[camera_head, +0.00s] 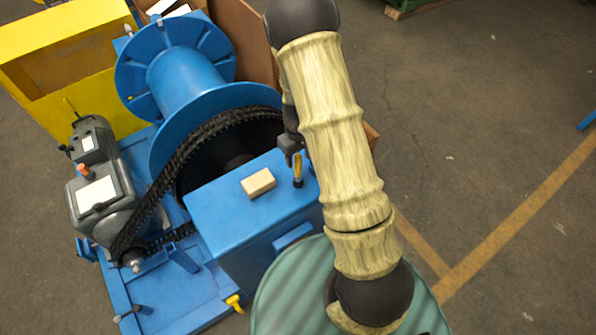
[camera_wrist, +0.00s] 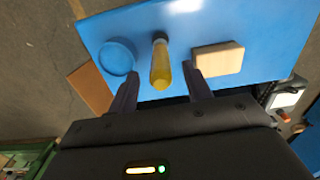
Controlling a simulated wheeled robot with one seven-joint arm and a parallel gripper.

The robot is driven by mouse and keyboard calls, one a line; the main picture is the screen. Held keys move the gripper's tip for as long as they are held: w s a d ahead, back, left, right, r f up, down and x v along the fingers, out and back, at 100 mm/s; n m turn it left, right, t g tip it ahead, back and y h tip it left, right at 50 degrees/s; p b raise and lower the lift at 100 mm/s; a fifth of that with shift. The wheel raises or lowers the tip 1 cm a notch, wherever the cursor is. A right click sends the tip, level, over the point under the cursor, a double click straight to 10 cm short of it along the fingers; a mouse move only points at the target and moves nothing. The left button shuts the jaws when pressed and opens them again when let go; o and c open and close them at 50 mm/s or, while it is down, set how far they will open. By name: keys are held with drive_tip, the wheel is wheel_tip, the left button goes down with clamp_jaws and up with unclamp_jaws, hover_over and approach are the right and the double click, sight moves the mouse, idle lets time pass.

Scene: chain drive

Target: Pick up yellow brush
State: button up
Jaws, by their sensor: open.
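The yellow brush (camera_wrist: 161,72) has a yellow handle and a dark end. In the wrist view my gripper (camera_wrist: 160,82) is open, with one finger to each side of the yellow handle. No contact between fingers and handle shows. In the head view my gripper (camera_head: 291,148) is partly hidden behind my arm, close to the brush.
A tan block (camera_wrist: 218,59) lies right of the brush, and a round blue dish (camera_wrist: 117,57) lies left of it. In the head view a black chain (camera_head: 172,175) runs beside the box to a grey motor (camera_head: 97,180). A yellow bin (camera_head: 85,30) stands behind.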

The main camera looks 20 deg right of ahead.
sight(298, 164)
drive_tip(key=shift+w+f+p, duration=0.1)
drive_tip(key=shift+f+p, duration=0.85)
drive_tip(key=shift+f, duration=1.3)
drive_tip(key=c, duration=1.1)
